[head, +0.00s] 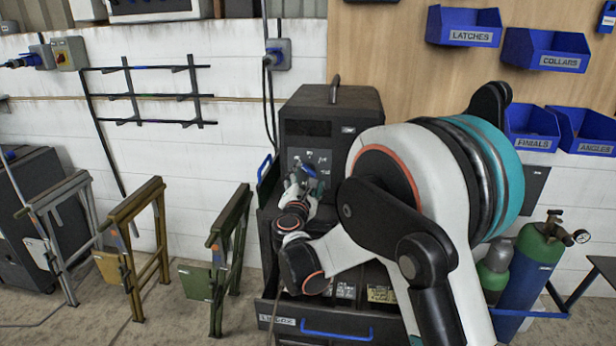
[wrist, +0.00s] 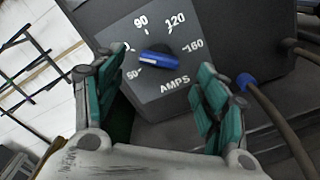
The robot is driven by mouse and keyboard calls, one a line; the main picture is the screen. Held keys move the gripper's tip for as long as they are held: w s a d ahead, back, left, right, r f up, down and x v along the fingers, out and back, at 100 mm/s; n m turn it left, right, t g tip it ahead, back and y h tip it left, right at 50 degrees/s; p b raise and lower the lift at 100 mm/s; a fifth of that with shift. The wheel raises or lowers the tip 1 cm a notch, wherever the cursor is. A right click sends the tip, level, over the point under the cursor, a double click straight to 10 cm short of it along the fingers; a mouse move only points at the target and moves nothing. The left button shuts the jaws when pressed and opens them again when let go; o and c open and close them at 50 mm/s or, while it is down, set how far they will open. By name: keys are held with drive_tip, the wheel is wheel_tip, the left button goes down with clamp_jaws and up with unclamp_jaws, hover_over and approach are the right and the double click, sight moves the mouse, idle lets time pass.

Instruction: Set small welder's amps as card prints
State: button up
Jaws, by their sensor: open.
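The small welder (head: 330,105) is a dark box with a top handle. My gripper (head: 303,183) is in front of its panel, and my arm hides part of its right side. In the wrist view the grey amps dial panel (wrist: 180,88) shows 50, 90, 120 and 160, with another mark partly hidden. The blue knob (wrist: 158,60) has a white-tipped end pointing left, a little above 50. My gripper (wrist: 160,98) is open, with its teal fingers on either side of the panel's lower part and nothing between them. I cannot make out a card giving the amps.
A drawer with a blue handle (head: 337,333) is below the welder. Gas cylinders (head: 535,260) stand to the right. Trestles (head: 135,250) stand to the left. Blue bins (head: 545,50) hang at upper right. A cable with a blue plug (wrist: 246,82) is beside the right finger.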

drive_tip(key=s, duration=0.7)
drive_tip(key=shift+s+a, duration=0.2)
drive_tip(key=shift+a, duration=0.05)
drive_tip(key=s+d+r+m+g+h+p, duration=0.1)
drive_tip(key=s+d+r+m+g+h, duration=0.15)
drive_tip(key=d+m, duration=0.65)
drive_tip(key=s+d+r+m+g+h, duration=0.2)
drive_tip(key=s+d+g, duration=0.1)
drive_tip(key=d, duration=1.2)
drive_tip(key=s+d+f+m+g+y, duration=0.1)
drive_tip(key=s+d+m+g+y, duration=0.15)
drive_tip(key=s+m, duration=0.6)
drive_tip(key=s+d+m+g+y, duration=0.15)
drive_tip(key=s+d+m, duration=0.25)
drive_tip(key=s, duration=1)
drive_tip(key=s+a+f+m+g+y+b, duration=0.1)
drive_tip(key=s+a+f+m, duration=0.2)
drive_tip(key=s, duration=0.5)
drive_tip(key=shift+s+f+m+y, duration=0.25)
drive_tip(key=shift+s+m+y, duration=0.1)
drive_tip(key=shift+s, duration=0.05)
